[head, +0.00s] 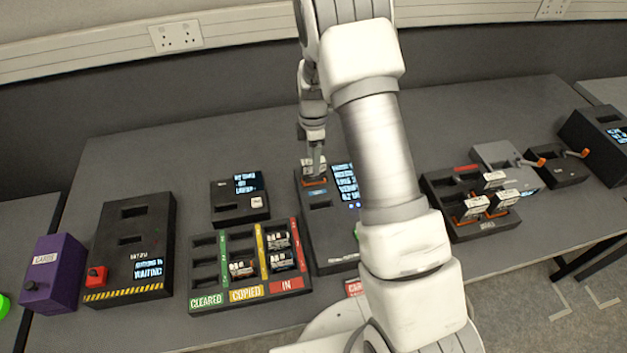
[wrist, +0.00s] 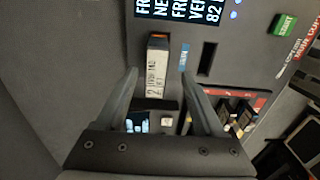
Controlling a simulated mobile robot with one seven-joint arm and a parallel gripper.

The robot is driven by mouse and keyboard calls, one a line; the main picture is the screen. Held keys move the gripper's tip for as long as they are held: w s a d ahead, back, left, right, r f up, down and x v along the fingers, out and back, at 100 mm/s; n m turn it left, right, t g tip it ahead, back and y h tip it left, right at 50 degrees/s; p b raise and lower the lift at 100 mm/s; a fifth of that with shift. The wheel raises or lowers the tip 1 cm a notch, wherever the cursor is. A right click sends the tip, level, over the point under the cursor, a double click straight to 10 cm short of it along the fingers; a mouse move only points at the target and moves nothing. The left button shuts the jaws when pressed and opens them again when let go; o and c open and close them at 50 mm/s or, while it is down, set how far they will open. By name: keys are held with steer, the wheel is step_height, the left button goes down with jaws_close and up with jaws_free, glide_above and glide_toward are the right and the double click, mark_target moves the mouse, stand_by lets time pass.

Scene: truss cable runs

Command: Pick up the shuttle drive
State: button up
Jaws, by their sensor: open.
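A drive with a white label and an orange end, which I take to be the shuttle drive (wrist: 157,65), stands in a slot of a dark console (head: 328,245). Its label is too small to read surely. In the head view the drive shows partly, just under my gripper (head: 313,168). In the wrist view my gripper (wrist: 159,76) is open, one finger on each side of the drive, with gaps between. I see no contact. The console also has a second, empty slot (wrist: 207,58), a lit text screen (head: 345,183) and a green START button (wrist: 285,24).
Left of the console are a tray (head: 207,299) marked CLEARED, COPIED and IN, a small screen box (head: 222,190), a hazard-striped box (head: 152,218) and a purple box (head: 60,260). At right, a dark rack (head: 440,195) holds several labelled drives. My arm hides part of the table.

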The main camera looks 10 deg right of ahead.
steer(key=f, duration=0.2)
steer(key=f+b, duration=0.1)
steer(key=f, duration=0.1)
steer(key=f+b, duration=0.1)
steer(key=f, duration=0.1)
steer(key=shift+w+d+f, duration=0.1)
steer(key=shift+w+f, duration=0.15)
steer(key=shift+f, duration=0.05)
steer(key=shift+r, duration=0.1)
jaws_close()
